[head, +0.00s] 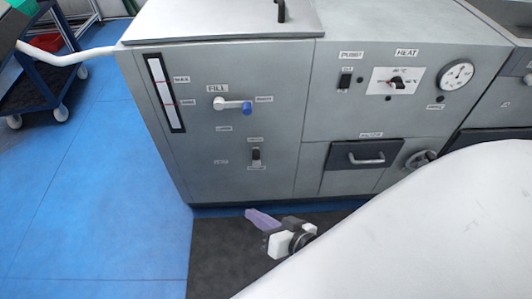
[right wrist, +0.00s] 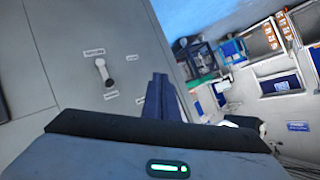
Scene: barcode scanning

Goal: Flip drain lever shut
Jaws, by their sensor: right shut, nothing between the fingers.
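The drain lever (head: 256,156) is a small dark and light lever low on the grey machine's front panel, with small labels above and below it. It seems to stand roughly in line with those two labels; its exact setting is too small to read. It also shows in the right wrist view (right wrist: 103,73), left of the fingers and apart from them. My right gripper (head: 261,218) is low in front of the machine, below the lever, with its violet fingers together and empty. The fingers also show in the right wrist view (right wrist: 160,92). My left gripper is not in view.
Above the drain lever is the fill lever (head: 232,104) with a blue knob. To the right are a pump switch (head: 345,81), a heat dial (head: 397,82), a gauge (head: 455,75) and a drawer handle (head: 368,158). A cart (head: 45,85) stands left on open blue floor.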

